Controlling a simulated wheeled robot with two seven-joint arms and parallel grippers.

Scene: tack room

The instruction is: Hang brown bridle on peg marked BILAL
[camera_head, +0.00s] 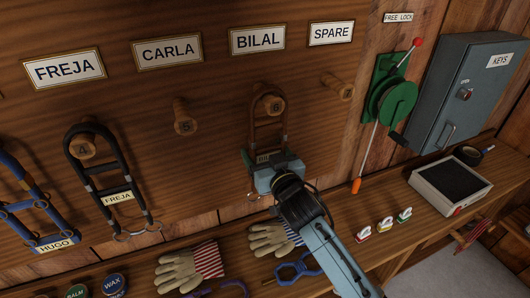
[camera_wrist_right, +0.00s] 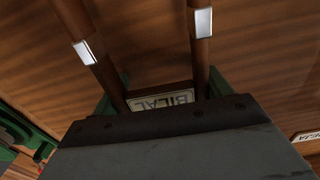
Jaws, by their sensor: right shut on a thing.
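The brown bridle (camera_head: 253,126) is upright against the board below the BILAL sign (camera_head: 257,39). Its top loop surrounds peg 6 (camera_head: 274,105) in the head view; I cannot tell whether its weight rests on the peg. My right gripper (camera_head: 277,168) is shut on the bridle's lower part, at its name plate, and partly hides it. In the right wrist view the plate reads BILAL (camera_wrist_right: 164,100), upside down, between two brown straps with silver bands (camera_wrist_right: 203,22). My left gripper is not in view.
A black bridle (camera_head: 76,160) hangs on peg 4 and a blue one (camera_head: 22,205) at far left. Peg 5 (camera_head: 183,118) and the SPARE peg (camera_head: 341,87) are bare. Gloves (camera_head: 178,272) and a tray (camera_head: 435,195) lie on the shelf. A green lever device (camera_head: 393,100) stands right.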

